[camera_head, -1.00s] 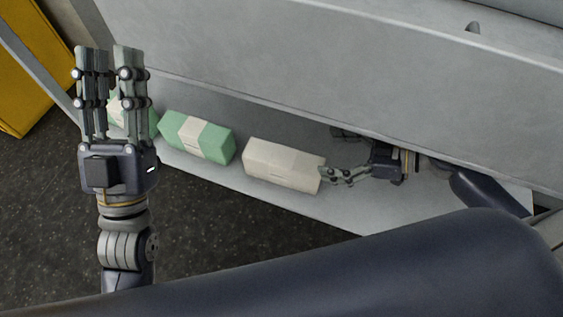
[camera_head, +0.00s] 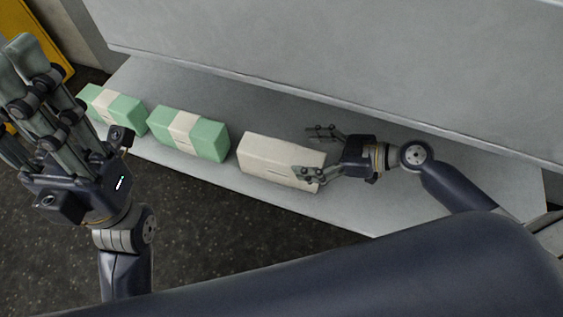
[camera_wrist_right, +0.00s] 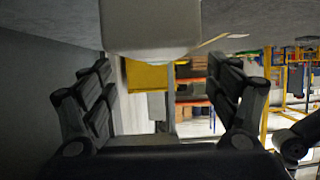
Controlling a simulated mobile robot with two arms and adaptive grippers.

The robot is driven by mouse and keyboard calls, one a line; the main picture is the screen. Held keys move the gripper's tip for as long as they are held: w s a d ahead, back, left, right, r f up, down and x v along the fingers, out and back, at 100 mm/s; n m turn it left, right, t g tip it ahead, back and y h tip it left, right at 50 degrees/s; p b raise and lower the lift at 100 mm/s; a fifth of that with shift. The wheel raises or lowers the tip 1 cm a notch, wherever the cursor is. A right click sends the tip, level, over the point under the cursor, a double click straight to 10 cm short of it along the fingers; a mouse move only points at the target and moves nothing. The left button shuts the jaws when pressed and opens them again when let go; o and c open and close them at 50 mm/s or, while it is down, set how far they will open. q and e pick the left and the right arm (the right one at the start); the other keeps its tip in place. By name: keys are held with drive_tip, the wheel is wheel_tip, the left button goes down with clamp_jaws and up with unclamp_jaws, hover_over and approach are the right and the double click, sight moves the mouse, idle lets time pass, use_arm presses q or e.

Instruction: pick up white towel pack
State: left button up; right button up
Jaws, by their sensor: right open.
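The white towel pack (camera_head: 275,160) is a cream-white block lying on a grey shelf (camera_head: 340,208), rightmost in a row of packs. My right gripper (camera_head: 313,155) is open at the pack's right end, with one finger on the far side and one over the near side. I cannot tell whether the fingers touch it. In the right wrist view the pack (camera_wrist_right: 150,28) shows at the top centre, between the open fingers (camera_wrist_right: 163,95). My left gripper (camera_head: 40,75) is raised at the left of the head view, fingers extended and apart, empty.
Two green packs with pale bands, a nearer one (camera_head: 208,140) and a farther one (camera_head: 125,112), lie left of the white pack. A grey panel (camera_head: 330,60) rises behind the shelf. Dark floor (camera_head: 200,230) lies in front. Yellow structures show in the wrist view's background.

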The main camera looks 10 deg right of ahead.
sight(282, 151)
drive_tip(key=shift+b+x, duration=0.75)
drive_tip(key=shift+x, duration=1.9)
drive_tip(key=shift+w+d+f, duration=0.1)
drive_tip(key=shift+d, duration=0.05)
drive_tip(key=c, duration=1.6)
drive_tip(key=shift+c, duration=1)
